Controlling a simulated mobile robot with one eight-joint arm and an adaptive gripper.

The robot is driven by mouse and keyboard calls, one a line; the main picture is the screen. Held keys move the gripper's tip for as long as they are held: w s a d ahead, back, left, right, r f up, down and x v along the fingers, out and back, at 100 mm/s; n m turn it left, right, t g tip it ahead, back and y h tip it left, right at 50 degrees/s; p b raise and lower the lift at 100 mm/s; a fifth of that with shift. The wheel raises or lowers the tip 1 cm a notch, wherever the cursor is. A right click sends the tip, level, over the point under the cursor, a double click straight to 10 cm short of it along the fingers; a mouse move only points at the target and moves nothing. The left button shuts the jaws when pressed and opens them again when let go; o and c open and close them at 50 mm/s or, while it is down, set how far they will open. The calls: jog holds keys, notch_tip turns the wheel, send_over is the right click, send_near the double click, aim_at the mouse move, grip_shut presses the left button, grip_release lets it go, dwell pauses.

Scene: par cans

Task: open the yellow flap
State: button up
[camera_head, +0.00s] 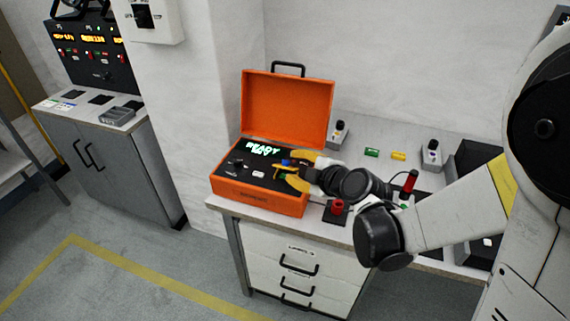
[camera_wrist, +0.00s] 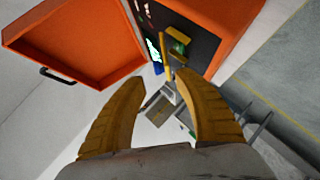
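The orange case (camera_head: 258,200) stands on the bench with its lid (camera_head: 288,108) raised. Its dark panel (camera_head: 240,171) has a lit green "READY" display (camera_head: 263,148). My gripper (camera_head: 291,169) is over the right side of the panel, its yellow fingers spread. In the wrist view my gripper (camera_wrist: 162,76) is open, with nothing between the fingers. A thin yellow piece, seemingly the yellow flap (camera_wrist: 166,56), shows just beyond the fingertips, beside a blue part and a yellow-green part (camera_wrist: 179,40). I cannot tell whether a finger touches it. In the head view my fingers largely hide that area.
A red-topped device (camera_head: 337,208) stands on the bench right of the case. Green (camera_head: 371,152) and yellow (camera_head: 398,156) blocks lie behind my arm. The raised lid bounds the space behind the panel. A grey cabinet (camera_head: 112,165) stands apart at left.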

aim_at(286, 163)
jog(key=b+x, duration=0.1)
jog(key=x, duration=0.4)
jog(key=shift+w+a+f+b, duration=0.15)
jog(key=shift+w+b, duration=0.15)
jog(key=shift+b, duration=0.05)
